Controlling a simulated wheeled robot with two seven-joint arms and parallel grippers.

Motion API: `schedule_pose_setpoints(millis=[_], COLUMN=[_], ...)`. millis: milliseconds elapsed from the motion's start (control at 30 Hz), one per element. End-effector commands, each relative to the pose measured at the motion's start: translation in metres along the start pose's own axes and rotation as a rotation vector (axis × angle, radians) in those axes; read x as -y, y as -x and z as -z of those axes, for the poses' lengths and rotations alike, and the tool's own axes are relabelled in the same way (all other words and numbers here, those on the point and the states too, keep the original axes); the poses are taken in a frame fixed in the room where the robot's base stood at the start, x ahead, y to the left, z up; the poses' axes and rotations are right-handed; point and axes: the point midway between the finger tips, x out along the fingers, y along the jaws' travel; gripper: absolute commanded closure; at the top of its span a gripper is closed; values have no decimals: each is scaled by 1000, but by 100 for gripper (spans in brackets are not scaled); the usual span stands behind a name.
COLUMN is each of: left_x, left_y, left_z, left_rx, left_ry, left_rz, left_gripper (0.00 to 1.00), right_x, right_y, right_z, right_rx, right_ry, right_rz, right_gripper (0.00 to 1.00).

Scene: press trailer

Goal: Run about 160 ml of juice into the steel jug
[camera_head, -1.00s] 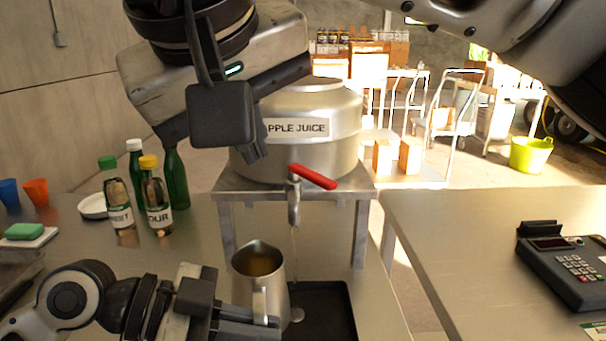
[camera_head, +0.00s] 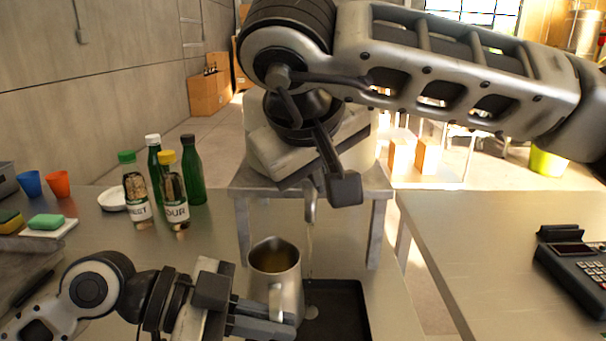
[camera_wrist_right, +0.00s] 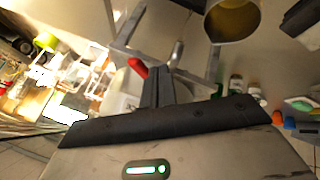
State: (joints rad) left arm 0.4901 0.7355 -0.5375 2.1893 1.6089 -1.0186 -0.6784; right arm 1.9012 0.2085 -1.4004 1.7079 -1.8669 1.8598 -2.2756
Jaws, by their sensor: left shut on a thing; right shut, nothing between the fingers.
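The steel jug (camera_head: 288,262) stands upright by the black drip tray (camera_head: 350,300), with yellowish liquid inside; it also shows in the right wrist view (camera_wrist_right: 250,32). My left gripper (camera_head: 278,320) is shut on the jug's handle. The tap (camera_head: 310,204) is above and right of the jug's mouth. A thin stream (camera_head: 309,250) falls from it, seemingly just right of the jug, towards a pale round spot (camera_head: 311,312) on the tray. My right gripper (camera_head: 345,190) is shut and empty near the tap's red lever (camera_wrist_right: 138,67), which it hides in the head view. Contact is unclear.
The juice dispenser (camera_head: 362,152) on its metal stand (camera_head: 378,190) is mostly hidden by my right arm. Several bottles (camera_head: 172,200) stand left, with orange (camera_head: 58,184) and blue cups (camera_head: 29,184). A card terminal (camera_head: 575,262) lies on the right table.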

Motion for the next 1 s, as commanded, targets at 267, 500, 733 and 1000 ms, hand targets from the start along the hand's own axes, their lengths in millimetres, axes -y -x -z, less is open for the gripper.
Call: schedule_pose_setpoints(millis=[267, 500, 733, 1000], left_x=[0, 0, 0, 0], left_y=[0, 0, 0, 0], left_z=[1, 1, 1, 1], left_rx=[-2, -2, -2, -2], left_ry=[-3, -3, -3, -3], left_rz=[2, 2, 2, 2], left_gripper=[100, 100, 100, 100], right_x=[-2, -3, -6, -9], right_y=[-1, -1, -2, -3], right_z=[0, 0, -1, -2], right_rx=[-1, -6, -21, -40], right_ry=[-1, 7, 37, 75], right_rz=[0, 6, 21, 41], right_gripper=[100, 100, 100, 100])
